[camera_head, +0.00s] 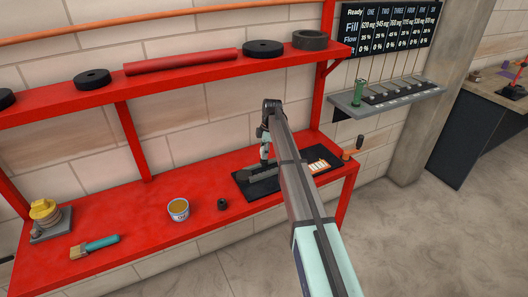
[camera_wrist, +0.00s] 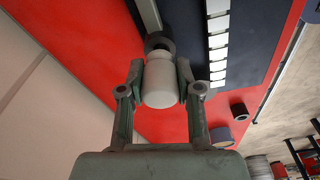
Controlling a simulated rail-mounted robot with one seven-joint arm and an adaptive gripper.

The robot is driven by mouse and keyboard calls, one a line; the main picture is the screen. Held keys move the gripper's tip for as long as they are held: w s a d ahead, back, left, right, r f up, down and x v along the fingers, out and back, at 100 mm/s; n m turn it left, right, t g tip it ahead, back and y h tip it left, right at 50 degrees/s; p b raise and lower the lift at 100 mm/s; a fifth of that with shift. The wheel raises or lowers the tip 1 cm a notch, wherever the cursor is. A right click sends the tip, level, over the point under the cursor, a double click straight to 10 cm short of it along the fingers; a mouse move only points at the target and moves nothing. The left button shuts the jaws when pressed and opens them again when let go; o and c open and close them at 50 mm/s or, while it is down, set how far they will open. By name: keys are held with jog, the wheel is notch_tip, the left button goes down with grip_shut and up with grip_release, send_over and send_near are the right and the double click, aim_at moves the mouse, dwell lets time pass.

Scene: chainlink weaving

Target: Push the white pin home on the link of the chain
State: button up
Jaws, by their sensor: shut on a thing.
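The white pin (camera_wrist: 160,82) is a short pale cylinder with a narrower neck. My gripper (camera_wrist: 160,88) is shut on it, one finger on each side, in the wrist view. A dark round ring end (camera_wrist: 158,42) lies just beyond the pin, in line with it, at the end of a pale grey bar (camera_wrist: 146,14). I cannot tell whether pin and ring touch. In the head view my gripper (camera_head: 265,153) points down over the black mat (camera_head: 262,187), close above the grey bar (camera_head: 262,174). My arm hides part of the mat.
The red bench (camera_head: 145,205) also holds a small black cylinder (camera_head: 223,204), an open can (camera_head: 178,208), a brush (camera_head: 95,246) and a yellow-topped item (camera_head: 45,212). An orange-and-white item (camera_head: 318,166) lies right of my arm. A red shelf (camera_head: 170,82) runs above.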

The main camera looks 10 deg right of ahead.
jog(key=shift+f+b, duration=0.35)
jog(key=shift+f, duration=0.6)
jog(key=o, duration=1.2)
jog(key=r, duration=0.4)
jog(key=d+r, duration=0.1)
jog(key=r, duration=0.7)
jog(key=shift+d, duration=0.4)
